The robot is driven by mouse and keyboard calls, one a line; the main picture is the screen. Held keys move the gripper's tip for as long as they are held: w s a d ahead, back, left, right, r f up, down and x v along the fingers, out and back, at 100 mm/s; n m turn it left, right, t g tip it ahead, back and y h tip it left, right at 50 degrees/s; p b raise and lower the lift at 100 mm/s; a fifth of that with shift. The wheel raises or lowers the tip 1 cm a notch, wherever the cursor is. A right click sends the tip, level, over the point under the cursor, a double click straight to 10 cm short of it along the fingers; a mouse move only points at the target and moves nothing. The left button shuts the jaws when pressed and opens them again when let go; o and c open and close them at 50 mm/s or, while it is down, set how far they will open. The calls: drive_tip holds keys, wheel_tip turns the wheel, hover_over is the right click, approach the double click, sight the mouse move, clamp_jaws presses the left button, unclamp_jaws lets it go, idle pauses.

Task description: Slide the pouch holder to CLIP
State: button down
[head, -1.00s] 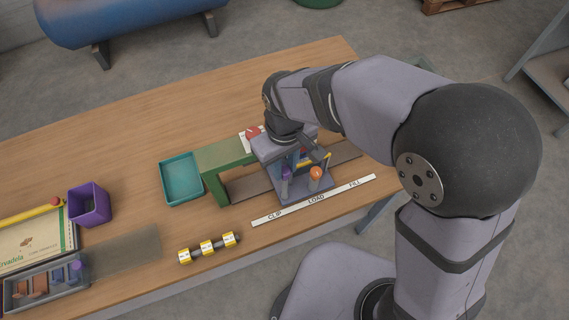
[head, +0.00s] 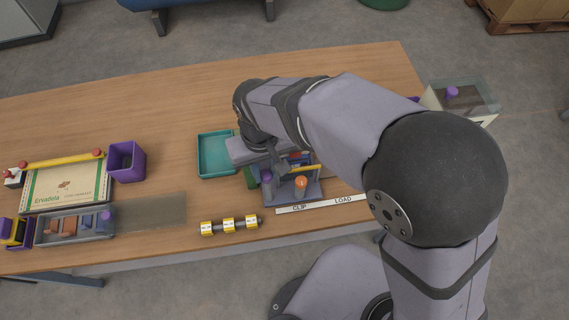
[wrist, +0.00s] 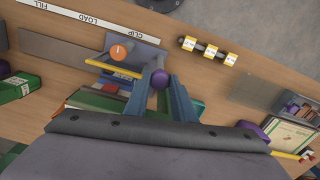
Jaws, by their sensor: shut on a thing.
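The pouch holder (head: 293,192) is a grey-blue carriage with an orange knob (head: 300,184), a yellow bar and a purple-topped post (head: 266,178). It stands beside the CLIP label of the white strip (head: 325,204), left of LOAD. In the wrist view the holder's plate (wrist: 148,54) also lies beside CLIP. My gripper (wrist: 163,84) has its blue fingers shut around the purple-topped post (wrist: 160,78). My arm hides the back of the holder and most of the green frame (head: 250,178) in the head view.
A teal tray (head: 216,172) and a purple bin (head: 127,162) stand to the left. A yellow-ringed bar (head: 229,225) lies in front. A grey compartment box (head: 75,226) and a labelled carton (head: 66,184) are at far left.

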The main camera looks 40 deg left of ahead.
drive_tip(key=shift+s+a+r, duration=0.1)
drive_tip(key=shift+s+a, duration=0.05)
drive_tip(key=shift+a, duration=0.25)
drive_tip(key=c, duration=1.5)
unclamp_jaws()
drive_tip(key=shift+s, duration=0.2)
drive_tip(key=shift+r+b, duration=1.25)
drive_tip(key=shift+r, duration=2.35)
